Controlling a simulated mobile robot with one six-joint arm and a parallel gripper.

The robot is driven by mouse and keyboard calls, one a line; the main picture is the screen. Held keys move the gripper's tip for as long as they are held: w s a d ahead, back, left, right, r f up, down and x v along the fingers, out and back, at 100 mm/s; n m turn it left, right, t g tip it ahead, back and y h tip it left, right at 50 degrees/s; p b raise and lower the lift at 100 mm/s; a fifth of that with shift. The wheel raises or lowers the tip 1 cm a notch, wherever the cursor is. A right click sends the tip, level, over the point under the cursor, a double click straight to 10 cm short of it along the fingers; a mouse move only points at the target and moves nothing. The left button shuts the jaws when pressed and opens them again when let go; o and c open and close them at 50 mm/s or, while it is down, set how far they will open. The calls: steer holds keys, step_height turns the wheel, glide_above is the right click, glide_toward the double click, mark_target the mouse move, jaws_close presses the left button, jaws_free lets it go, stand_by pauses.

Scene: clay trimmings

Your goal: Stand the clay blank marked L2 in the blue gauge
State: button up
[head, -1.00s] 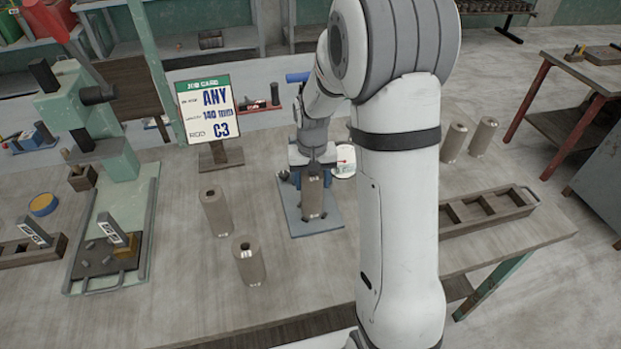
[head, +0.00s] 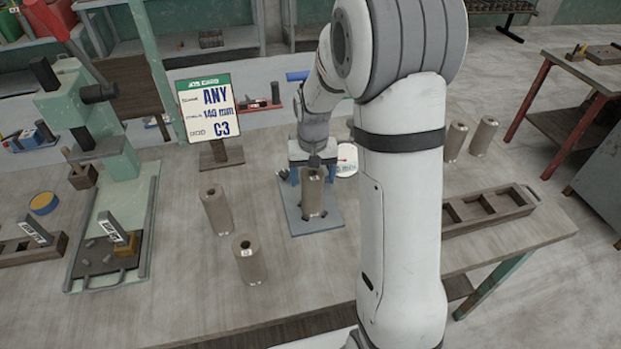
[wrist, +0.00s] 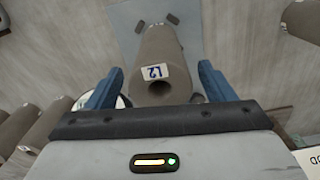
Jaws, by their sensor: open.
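The clay blank marked L2 (wrist: 158,55) is a grey-brown cylinder with a hole in its top and a white label. It stands upright on the blue-grey plate of the gauge (head: 328,222); the blank also shows in the head view (head: 313,195). The gauge plate shows in the wrist view (wrist: 125,18) too. My gripper (wrist: 159,75) is open, with one blue finger on each side of the blank's upper end and a gap at each side. In the head view my gripper (head: 313,172) is at the blank's top. The blank's seating at its base is not clear.
Two blanks stand left of the gauge, one farther back (head: 216,212) and one nearer (head: 250,265). Another pair (head: 470,140) stands behind my arm. A job card (head: 208,110), a green press (head: 110,140) and a wooden tray (head: 530,200) are around. The front bench is clear.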

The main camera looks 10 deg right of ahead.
step_height(320, 180, up, 10)
steer(key=shift+f+b, duration=0.1)
steer(key=shift+b, duration=0.3)
steer(key=s+r+n+t, duration=0.1)
steer(key=s+r+t, duration=0.2)
steer(key=s, duration=1.8)
steer(key=shift+s+a+r, duration=0.25)
steer(key=shift+s+r, duration=0.15)
steer(key=shift+r, duration=0.1)
steer(key=shift+c, duration=0.2)
